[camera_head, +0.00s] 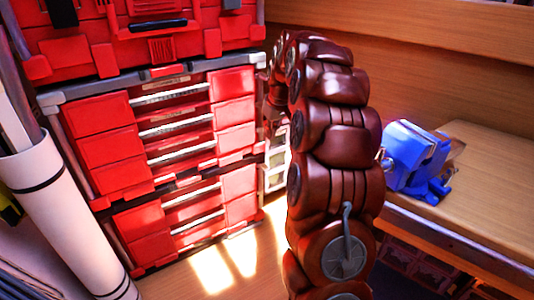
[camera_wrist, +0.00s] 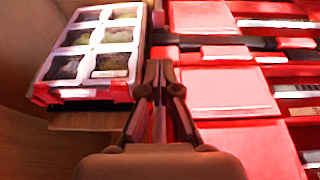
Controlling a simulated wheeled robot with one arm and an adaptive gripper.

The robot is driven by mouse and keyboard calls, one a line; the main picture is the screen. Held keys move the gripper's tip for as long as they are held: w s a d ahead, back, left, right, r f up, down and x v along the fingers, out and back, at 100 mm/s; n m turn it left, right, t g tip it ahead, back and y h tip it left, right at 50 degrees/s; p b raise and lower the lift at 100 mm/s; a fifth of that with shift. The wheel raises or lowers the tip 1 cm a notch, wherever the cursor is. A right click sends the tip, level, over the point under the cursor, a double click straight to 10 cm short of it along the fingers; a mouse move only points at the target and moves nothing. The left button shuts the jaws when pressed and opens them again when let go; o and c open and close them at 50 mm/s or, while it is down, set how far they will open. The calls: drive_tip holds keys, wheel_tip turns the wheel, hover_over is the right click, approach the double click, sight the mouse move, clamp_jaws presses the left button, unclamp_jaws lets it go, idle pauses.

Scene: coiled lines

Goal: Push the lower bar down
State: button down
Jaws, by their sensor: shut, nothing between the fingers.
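The red drawer chest (camera_head: 115,145) stands at the left in the head view, with several silver horizontal bars across its drawer fronts. The lowest of these bars (camera_head: 198,222) is near the chest's bottom; I cannot tell for certain which one is the lower bar. In the wrist view, red panels of the chest (camera_wrist: 225,92) fill the middle and right, with a dark bar (camera_wrist: 225,41) crossing them. My gripper (camera_wrist: 158,68) is shut and empty, close in front of the chest's edge; contact cannot be told. In the head view my arm mostly hides it.
A compartment case (camera_wrist: 92,45) with a white grid and red rim lies left of my gripper in the wrist view. A white roll (camera_head: 62,205) leans at the left. A blue object (camera_head: 415,158) sits on the wooden bench (camera_head: 480,200). Wooden floor shows below the chest.

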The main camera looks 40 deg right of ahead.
sight(266, 168)
drive_tip(key=p+x, duration=0.1)
drive_tip(key=x, duration=0.7)
drive_tip(key=s+p+x, duration=0.1)
drive_tip(key=x, duration=0.4)
drive_tip(key=shift+f+p, duration=0.15)
drive_tip(key=shift+p, duration=0.2)
drive_tip(key=shift+f, duration=0.3)
drive_tip(key=shift+f+b, duration=0.95)
drive_tip(key=shift+f, duration=0.6)
drive_tip(key=shift+s+r, duration=0.1)
drive_tip(key=shift+r, duration=0.1)
